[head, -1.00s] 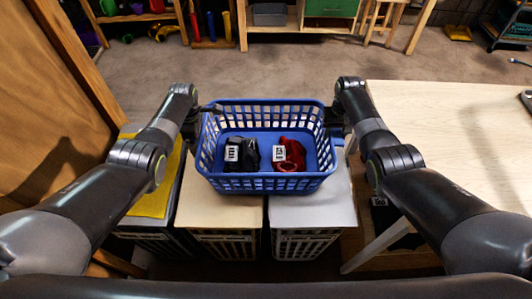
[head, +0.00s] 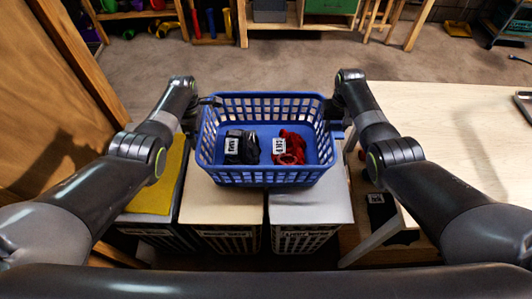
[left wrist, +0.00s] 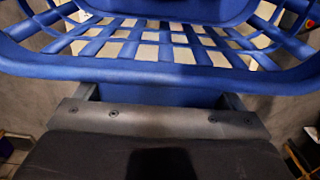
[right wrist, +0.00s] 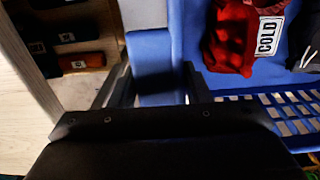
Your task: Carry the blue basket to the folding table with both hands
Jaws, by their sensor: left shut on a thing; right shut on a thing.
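The blue basket (head: 266,178) is held between my two grippers over the row of hampers, in the head view. It holds a dark cloth bundle (head: 242,147) and a red one (head: 289,148), each with a white label. My left gripper (head: 205,104) is shut on the basket's left side; the basket rim (left wrist: 150,72) fills the left wrist view. My right gripper (head: 335,125) is shut on its right side; a blue tab (right wrist: 150,55) sits between its fingers in the right wrist view. The folding table (head: 450,130) is the pale wooden top at the right.
Several hampers with flat lids stand below the basket, one with a yellow cloth (head: 158,190). A wooden panel (head: 50,80) stands at the left. The visible near part of the tabletop is clear; a dark item (head: 524,104) lies at its right edge.

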